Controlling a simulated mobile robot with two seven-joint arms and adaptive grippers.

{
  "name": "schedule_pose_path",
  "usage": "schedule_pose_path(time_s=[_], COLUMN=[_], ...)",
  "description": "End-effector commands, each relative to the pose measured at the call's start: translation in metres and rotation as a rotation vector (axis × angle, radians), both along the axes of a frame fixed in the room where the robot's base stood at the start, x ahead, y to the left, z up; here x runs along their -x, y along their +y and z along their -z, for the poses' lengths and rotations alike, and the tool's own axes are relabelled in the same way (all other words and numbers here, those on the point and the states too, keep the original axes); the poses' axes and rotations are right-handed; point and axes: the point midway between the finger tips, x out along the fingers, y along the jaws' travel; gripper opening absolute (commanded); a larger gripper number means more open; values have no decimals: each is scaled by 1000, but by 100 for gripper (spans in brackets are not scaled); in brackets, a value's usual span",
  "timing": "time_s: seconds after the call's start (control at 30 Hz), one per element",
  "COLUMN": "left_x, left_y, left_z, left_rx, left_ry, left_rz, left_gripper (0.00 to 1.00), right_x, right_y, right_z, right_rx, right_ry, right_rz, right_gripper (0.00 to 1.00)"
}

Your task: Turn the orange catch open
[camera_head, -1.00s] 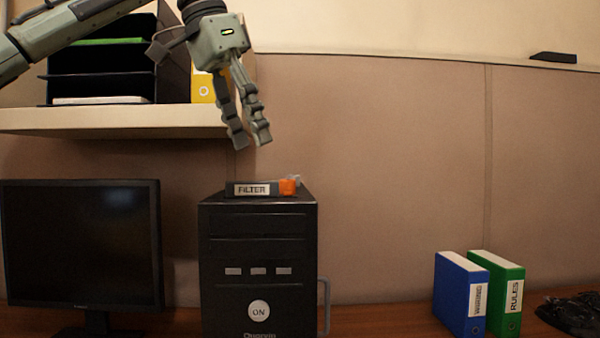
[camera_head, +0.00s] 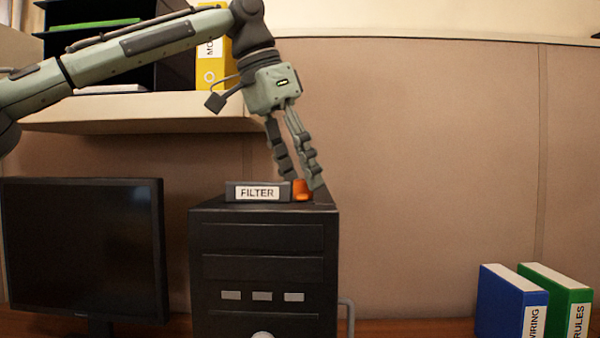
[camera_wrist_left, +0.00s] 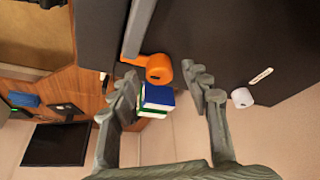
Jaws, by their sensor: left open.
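The orange catch (camera_head: 302,190) sits on top of the black computer tower (camera_head: 265,265), at the right end of the dark block labelled FILTER (camera_head: 243,192). My left gripper (camera_head: 301,181) points down at the catch with its fingers apart and partly hides it. In the left wrist view the orange catch (camera_wrist_left: 159,70) shows a round end and a short arm. There it lies ahead of the open fingers (camera_wrist_left: 165,84), nearer the left fingertip, and nothing is held. I cannot tell whether a finger touches it. My right gripper is out of view.
A shelf (camera_head: 140,112) with a dark tray rack and a yellow binder (camera_head: 213,55) is close under my left arm. A monitor (camera_head: 82,250) stands left of the tower. Blue (camera_head: 510,300) and green (camera_head: 557,298) binders stand at the right. The wall space right of the tower is open.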

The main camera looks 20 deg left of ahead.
Motion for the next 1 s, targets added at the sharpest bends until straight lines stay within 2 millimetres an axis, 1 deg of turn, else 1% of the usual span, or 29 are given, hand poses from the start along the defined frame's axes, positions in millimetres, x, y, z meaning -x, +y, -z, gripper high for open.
schedule_pose_path(time_s=[0.1, 0.3, 0.33, 0.47, 0.7, 1.0], left_x=[-1, -1, -1, -1, -1, -1], left_y=[-1, -2, -2, -1, -1, -2], left_z=[4, 5, 5, 4, 4, 5], left_rx=[0, 1, 1, 1, 0, 1], left_ry=[0, 1, 1, 1, 0, 1], left_rz=[1, 0, 0, 0, 0, -27], left_gripper=[48, 48, 46, 30, 0, 0], right_x=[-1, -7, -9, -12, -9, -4], right_y=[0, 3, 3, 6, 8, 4], right_z=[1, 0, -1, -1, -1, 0], right_rx=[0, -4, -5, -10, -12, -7], right_ry=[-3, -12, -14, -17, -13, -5], right_rz=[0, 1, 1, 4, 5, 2], right_gripper=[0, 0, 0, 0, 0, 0])
